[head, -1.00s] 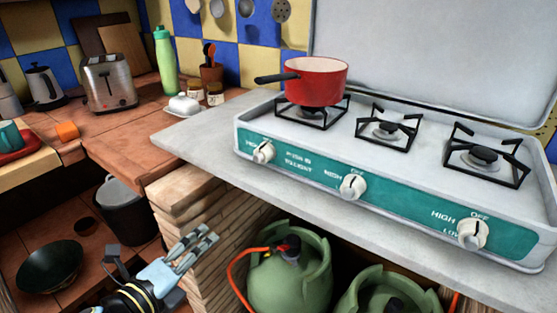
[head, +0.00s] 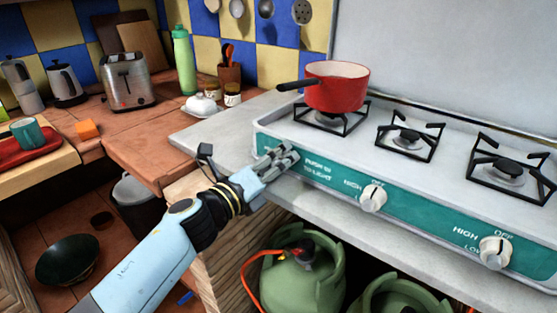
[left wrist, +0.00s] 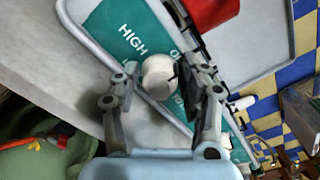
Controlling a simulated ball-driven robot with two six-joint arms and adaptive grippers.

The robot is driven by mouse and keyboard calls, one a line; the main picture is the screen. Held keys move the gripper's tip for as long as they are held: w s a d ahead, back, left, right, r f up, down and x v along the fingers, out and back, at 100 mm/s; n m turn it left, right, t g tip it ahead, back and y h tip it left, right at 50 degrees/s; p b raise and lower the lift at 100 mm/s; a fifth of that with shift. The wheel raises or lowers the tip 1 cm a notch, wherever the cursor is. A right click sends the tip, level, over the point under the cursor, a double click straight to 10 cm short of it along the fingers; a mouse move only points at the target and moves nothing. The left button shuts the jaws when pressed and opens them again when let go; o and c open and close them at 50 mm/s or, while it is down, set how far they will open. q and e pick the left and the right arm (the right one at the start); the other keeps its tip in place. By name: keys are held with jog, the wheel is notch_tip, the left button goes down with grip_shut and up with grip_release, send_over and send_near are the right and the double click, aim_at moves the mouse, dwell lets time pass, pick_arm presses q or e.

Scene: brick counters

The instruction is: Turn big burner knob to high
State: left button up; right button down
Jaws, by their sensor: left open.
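The stove (head: 425,232) has a teal front panel with white knobs. My left gripper (head: 284,157) is at the panel's left end, in front of the leftmost knob, which it hides in the head view. In the left wrist view that white knob (left wrist: 158,76) lies between the open fingers (left wrist: 164,84), with the word HIGH beside it. I cannot tell whether a finger touches it. The middle knob (head: 373,198) and the right knob (head: 495,252) are in plain sight. My right gripper is not in view.
A red pot (head: 338,88) stands on the left burner, its handle pointing left. Green gas bottles (head: 300,278) stand under the grey counter slab (head: 215,138). A toaster (head: 128,80), kettle and green bottle (head: 184,62) stand on the counter at left.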

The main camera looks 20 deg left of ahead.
pick_arm(q)
jog(key=shift+w, duration=0.15)
jog(key=c, duration=0.9)
jog(key=shift+o, duration=0.2)
jog(key=shift+n, duration=0.3)
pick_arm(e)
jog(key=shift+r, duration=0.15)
pick_arm(q)
jog(key=n+p, duration=0.2)
jog(key=n, duration=0.2)
jog(key=shift+p, duration=0.35)
jog(key=n+p, duration=0.2)
jog(key=n, duration=0.2)
jog(key=shift+n, duration=0.4)
jog(key=n+p, duration=0.2)
jog(key=n, duration=0.2)
jog(key=shift+f, duration=0.15)
jog(key=shift+f+n+p, duration=0.15)
jog(key=shift+n+p, duration=0.9)
jog(key=shift+n, duration=1.15)
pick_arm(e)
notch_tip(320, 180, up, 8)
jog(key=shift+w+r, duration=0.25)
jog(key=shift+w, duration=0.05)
